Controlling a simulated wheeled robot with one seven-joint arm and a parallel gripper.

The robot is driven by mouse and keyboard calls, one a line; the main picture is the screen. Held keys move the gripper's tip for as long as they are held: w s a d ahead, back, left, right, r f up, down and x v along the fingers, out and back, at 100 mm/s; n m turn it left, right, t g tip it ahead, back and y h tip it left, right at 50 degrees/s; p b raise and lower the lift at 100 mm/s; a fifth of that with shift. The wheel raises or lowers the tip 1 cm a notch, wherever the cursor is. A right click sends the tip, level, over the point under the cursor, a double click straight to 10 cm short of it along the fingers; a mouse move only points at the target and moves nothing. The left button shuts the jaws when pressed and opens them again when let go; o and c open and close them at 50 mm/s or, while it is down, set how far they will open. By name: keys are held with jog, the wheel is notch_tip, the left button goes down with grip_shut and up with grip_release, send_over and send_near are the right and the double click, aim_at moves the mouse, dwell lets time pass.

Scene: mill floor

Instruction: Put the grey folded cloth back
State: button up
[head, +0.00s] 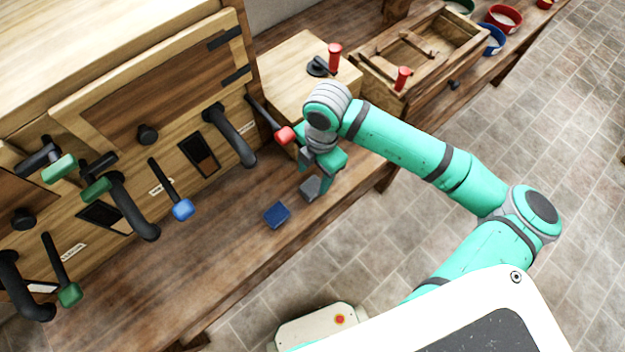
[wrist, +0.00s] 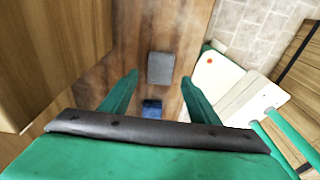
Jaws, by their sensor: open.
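The grey folded cloth (head: 311,188) lies on the wooden bench top, near its front edge. In the wrist view the grey cloth (wrist: 161,68) lies flat, beyond and between my fingertips. A blue folded cloth (head: 277,215) lies on the bench to its left and nearer the viewer; it also shows in the wrist view (wrist: 152,108), between my fingers. My gripper (head: 322,172) is above the bench close by the grey cloth. In the wrist view its two teal fingers (wrist: 160,80) are spread apart with nothing held between them.
Wooden cabinets with black handles and colored levers (head: 182,209) stand along the bench's back. A wooden box (head: 300,75) and an open wooden tray (head: 440,50) stand behind my arm. Colored bowls (head: 503,17) sit at the far right. The bench front (head: 235,255) is clear.

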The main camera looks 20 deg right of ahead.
aim_at(316, 183)
notch_tip(316, 183, up, 7)
jog(key=shift+w+d, duration=0.15)
jog(key=shift+d, duration=0.2)
jog(key=shift+f, duration=0.1)
dwell(0.4)
